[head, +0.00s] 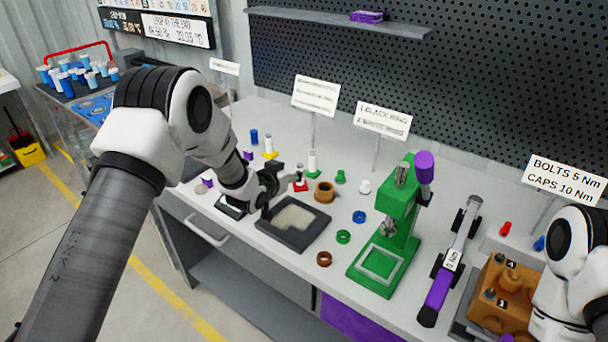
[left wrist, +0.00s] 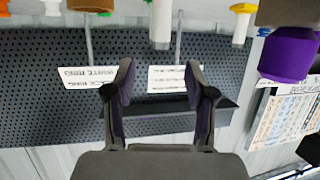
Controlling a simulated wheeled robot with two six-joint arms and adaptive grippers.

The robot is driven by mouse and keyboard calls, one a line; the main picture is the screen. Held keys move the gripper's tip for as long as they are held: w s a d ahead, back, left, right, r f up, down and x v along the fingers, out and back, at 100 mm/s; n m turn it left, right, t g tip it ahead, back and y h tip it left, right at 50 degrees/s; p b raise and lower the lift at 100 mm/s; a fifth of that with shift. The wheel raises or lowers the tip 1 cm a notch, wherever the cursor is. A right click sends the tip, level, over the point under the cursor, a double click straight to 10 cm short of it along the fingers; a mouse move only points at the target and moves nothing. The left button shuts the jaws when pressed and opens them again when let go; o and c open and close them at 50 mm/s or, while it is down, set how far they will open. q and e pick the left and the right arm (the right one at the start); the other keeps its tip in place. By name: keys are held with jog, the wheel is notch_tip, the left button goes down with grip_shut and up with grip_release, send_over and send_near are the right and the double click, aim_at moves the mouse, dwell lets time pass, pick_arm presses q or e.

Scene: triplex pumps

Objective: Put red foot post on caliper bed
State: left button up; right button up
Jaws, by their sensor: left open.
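The red foot post (head: 300,178), a white post on a red foot, stands upright on the bench in the head view. My left gripper (head: 270,196) is open and empty, just left of it; I cannot tell whether they touch. In the left wrist view its two fingers (left wrist: 160,95) are wide apart with nothing between. A white post (left wrist: 160,22) shows beyond them, its foot not clear. No part is labelled caliper bed; a dark tray with a pale pad (head: 318,234) lies just in front of the gripper, and a small dark device (head: 231,209) is partly hidden behind it.
A yellow foot post (head: 269,146) stands behind. A green press (head: 385,245) and a purple-handled tool (head: 440,285) are to the right. Sign posts line the back.

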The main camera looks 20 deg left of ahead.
aim_at(299, 167)
pick_arm(q)
jog(key=p+x, duration=0.1)
jog(key=x, duration=0.4)
jog(key=shift+f+p, duration=0.15)
jog(key=shift+p, duration=0.15)
jog(key=shift+w+f, duration=0.2)
jog(key=shift+w, duration=0.05)
jog(key=shift+s+r, duration=0.2)
jog(key=c, duration=0.6)
grip_shut()
